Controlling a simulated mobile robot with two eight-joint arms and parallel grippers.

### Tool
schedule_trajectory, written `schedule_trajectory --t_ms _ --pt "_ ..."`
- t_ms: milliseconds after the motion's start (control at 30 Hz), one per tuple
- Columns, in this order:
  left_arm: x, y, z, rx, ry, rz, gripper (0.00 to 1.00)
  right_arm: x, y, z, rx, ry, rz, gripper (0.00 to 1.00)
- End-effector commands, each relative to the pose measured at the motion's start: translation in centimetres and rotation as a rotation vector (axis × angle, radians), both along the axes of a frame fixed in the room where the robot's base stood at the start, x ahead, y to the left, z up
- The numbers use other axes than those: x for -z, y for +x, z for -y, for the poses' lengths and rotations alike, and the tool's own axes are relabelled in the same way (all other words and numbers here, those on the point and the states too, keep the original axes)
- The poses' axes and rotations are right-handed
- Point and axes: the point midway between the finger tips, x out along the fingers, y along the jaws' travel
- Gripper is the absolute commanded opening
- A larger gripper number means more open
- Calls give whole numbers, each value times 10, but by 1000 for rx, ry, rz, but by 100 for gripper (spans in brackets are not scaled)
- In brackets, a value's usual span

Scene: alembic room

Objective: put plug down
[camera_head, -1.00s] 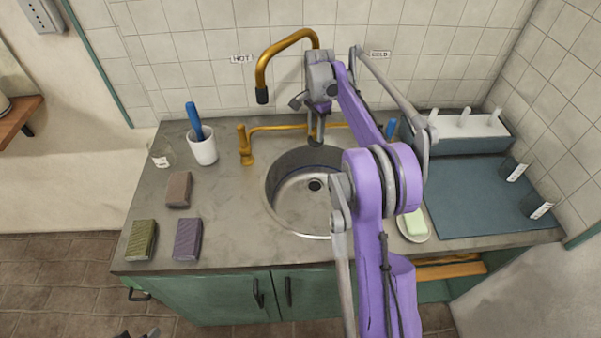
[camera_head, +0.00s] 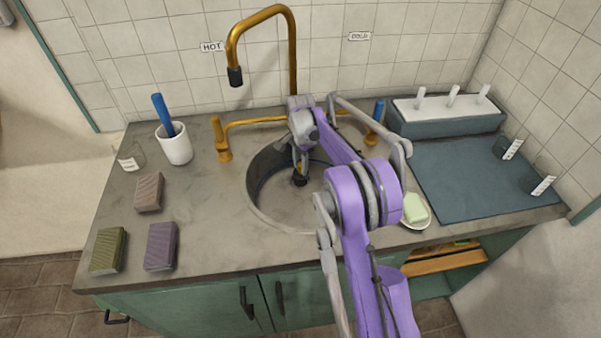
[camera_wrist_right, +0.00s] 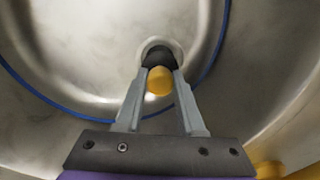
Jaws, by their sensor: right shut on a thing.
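My right gripper (camera_head: 302,165) points down inside the round steel sink (camera_head: 262,192). It is shut on the plug (camera_head: 300,180), which looks dark at this distance. In the right wrist view the fingers (camera_wrist_right: 160,88) grip the plug's yellow knob (camera_wrist_right: 159,81), with the black body (camera_wrist_right: 158,57) beyond it. A pale metal drain ring (camera_wrist_right: 146,48) shows around the black body. I cannot tell whether the plug sits in the drain or hangs just above it. My left gripper is not in view.
A gold faucet (camera_head: 292,60) rises behind the sink, with gold taps (camera_head: 222,142) at its sides. A white cup (camera_head: 175,148) and several sponges (camera_head: 161,246) stand left. A soap dish (camera_head: 414,224) and a blue mat (camera_head: 465,190) lie right.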

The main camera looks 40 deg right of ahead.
Motion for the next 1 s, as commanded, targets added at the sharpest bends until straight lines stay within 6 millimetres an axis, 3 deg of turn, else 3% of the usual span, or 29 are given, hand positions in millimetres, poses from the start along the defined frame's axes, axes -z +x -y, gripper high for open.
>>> schedule_trajectory --t_ms 233,600,633,700,800,1000 --pt "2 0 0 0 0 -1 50 33 0 0 0 0 0 0" --pt "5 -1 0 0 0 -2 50 38 0 0 0 0 0 0" --pt "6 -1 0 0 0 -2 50 38 0 0 0 0 0 39" --pt "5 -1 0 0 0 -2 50 37 0 0 0 0 0 52" --pt "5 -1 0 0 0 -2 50 37 0 0 0 0 0 68" --pt "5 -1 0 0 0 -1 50 37 0 0 0 0 0 68"
